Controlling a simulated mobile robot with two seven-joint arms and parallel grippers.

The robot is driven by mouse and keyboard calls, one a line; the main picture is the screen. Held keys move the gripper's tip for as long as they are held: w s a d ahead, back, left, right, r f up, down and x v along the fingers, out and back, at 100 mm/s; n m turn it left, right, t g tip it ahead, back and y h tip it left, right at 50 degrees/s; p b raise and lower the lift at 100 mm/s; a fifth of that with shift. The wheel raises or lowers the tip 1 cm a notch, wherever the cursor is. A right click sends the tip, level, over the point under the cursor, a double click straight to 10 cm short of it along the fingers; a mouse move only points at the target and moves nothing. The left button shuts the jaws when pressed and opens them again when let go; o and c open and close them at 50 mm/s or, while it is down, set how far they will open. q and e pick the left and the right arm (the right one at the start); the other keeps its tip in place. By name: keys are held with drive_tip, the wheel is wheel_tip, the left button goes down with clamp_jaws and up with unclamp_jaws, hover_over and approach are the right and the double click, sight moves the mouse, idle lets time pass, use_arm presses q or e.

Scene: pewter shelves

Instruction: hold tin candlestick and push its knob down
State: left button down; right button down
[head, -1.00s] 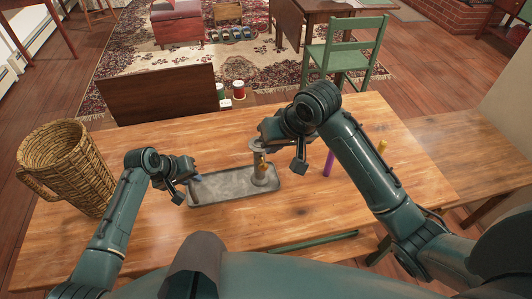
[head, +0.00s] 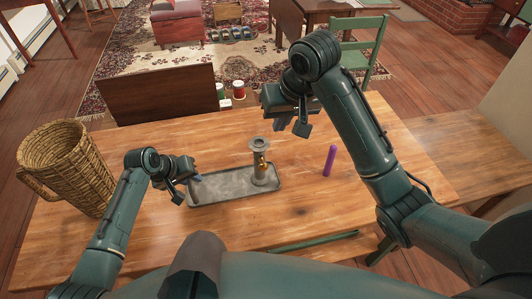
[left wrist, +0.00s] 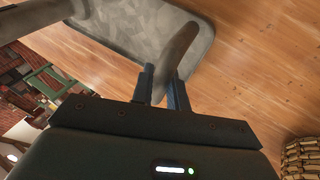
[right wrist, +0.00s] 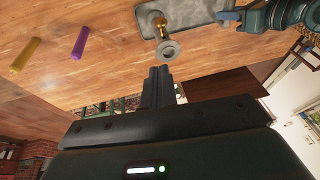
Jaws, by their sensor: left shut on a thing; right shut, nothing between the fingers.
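The grey tin candlestick, a long tray (head: 220,188) with an upright tube (head: 258,151), stands on the wooden table. A brass knob (head: 263,163) sits on the tube's side about midway up; it also shows in the right wrist view (right wrist: 159,27) beside the tube's round rim (right wrist: 170,50). My left gripper (head: 199,178) is shut on the curved handle (left wrist: 182,48) at the tray's left end. My right gripper (head: 281,123) is shut and empty, above and behind the tube, apart from it. In the right wrist view its fingertips (right wrist: 158,72) are just below the rim.
A purple candle (head: 329,160) stands right of the candlestick. A yellow candle (right wrist: 24,54) shows in the right wrist view. A wicker basket (head: 65,160) stands at the table's left end. Bare table lies in front of the tray.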

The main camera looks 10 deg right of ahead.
drive_tip(key=x, duration=0.8)
drive_tip(key=s+x, duration=0.1)
drive_tip(key=x, duration=0.3)
drive_tip(key=shift+s+a+f, duration=0.1)
drive_tip(key=shift+a+f, duration=0.4)
drive_tip(key=shift+f, duration=0.2)
drive_tip(key=shift+s+f, duration=0.1)
drive_tip(key=shift+f, duration=1.8)
use_arm(q)
drive_tip(key=shift+r, duration=0.1)
use_arm(e)
drive_tip(key=shift+d, duration=0.1)
wheel_tip(320, 180, up, 5)
drive_tip(key=d, duration=0.2)
wheel_tip(320, 180, up, 9)
hover_over(267, 165)
drive_tip(key=s+d, duration=0.2)
drive_tip(key=d, duration=0.1)
drive_tip(key=shift+a, duration=0.1)
